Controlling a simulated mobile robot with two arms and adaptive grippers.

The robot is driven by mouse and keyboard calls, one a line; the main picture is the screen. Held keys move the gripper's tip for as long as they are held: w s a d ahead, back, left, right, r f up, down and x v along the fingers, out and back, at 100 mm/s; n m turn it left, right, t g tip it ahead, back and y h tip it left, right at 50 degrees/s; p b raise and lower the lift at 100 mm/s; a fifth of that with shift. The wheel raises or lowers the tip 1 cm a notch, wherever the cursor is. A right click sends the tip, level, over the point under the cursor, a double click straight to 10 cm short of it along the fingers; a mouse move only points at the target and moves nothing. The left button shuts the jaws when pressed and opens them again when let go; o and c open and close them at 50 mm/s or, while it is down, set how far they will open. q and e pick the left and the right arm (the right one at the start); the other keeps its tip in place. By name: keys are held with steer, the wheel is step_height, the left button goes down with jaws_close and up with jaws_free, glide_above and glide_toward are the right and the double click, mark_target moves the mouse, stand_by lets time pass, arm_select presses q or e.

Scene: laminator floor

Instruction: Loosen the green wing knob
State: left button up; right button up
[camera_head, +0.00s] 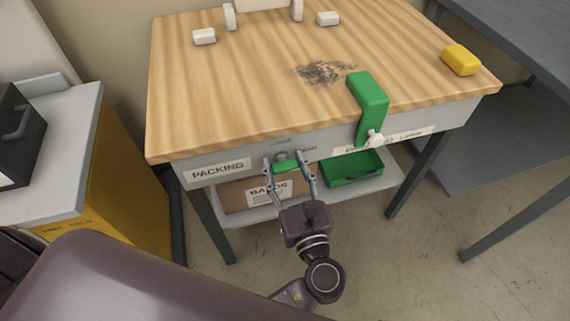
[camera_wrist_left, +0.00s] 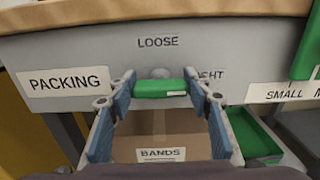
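The green wing knob (camera_wrist_left: 160,89) is a short green bar lying level on the front of the grey bench apron. Its round grey hub shows just above it. In the head view the knob (camera_head: 287,166) is between the fingertips of my left gripper (camera_head: 288,168). In the left wrist view the fingers of this gripper (camera_wrist_left: 161,86) are spread wide, one at each end of the bar; I cannot tell whether the tips touch it. The apron reads LOOSE above the knob and a partly hidden word, ending in GHT, to its right. My right gripper is not in view.
A green clamp-like part (camera_head: 369,98) with a white knob (camera_head: 375,139) hangs over the bench edge. Below, a shelf (camera_head: 386,196) holds a BANDS carton (camera_head: 238,197) and a green bin (camera_head: 353,179). A yellow block (camera_head: 461,60) lies on the wooden bench top (camera_head: 230,95).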

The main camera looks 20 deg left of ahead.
arm_select(q)
steer(key=c, duration=0.4)
